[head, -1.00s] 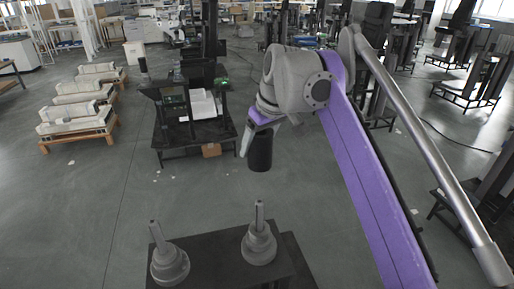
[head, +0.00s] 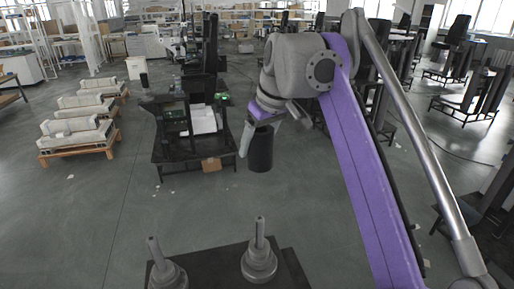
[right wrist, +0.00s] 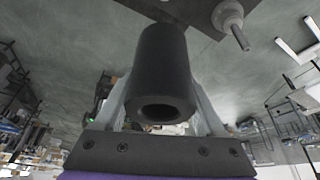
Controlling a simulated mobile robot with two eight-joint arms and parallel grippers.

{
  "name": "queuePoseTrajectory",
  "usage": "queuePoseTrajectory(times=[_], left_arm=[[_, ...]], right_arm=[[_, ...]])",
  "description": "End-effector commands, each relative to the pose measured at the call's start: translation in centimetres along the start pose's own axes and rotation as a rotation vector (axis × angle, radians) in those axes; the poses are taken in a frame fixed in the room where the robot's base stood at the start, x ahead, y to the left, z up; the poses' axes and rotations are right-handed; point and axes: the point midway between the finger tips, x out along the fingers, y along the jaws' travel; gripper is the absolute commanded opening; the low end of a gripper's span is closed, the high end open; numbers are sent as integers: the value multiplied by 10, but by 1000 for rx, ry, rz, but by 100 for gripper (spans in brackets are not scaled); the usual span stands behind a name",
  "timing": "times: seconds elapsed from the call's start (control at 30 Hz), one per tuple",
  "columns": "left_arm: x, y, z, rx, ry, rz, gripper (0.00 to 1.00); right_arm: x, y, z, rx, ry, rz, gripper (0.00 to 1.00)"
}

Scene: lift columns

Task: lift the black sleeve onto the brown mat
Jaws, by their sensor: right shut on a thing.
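The black sleeve (head: 261,150) hangs upright in the air in the head view, beyond and above the dark table. My right gripper (head: 252,138) is shut on it; one pale finger shows at its left side. In the right wrist view the sleeve (right wrist: 163,65) sits between the two fingers of the gripper (right wrist: 160,105), its hollow end facing the camera. I cannot make out a brown mat in either view. My left gripper is not in view.
A dark table (head: 215,265) at the bottom of the head view bears two grey stepped stands with upright pegs, one at right (head: 259,262) and one at left (head: 166,276). A black workstation (head: 195,145) stands on the floor behind. Pallets (head: 78,140) lie at far left.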

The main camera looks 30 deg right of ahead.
Motion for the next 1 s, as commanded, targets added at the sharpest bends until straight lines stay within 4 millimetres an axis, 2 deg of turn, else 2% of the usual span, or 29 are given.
queuePoseTrajectory(times=[0.7,1.0], left_arm=[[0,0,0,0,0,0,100],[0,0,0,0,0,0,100]], right_arm=[[-32,0,-13,0,1,0,5],[-38,0,-15,0,1,0,5]])
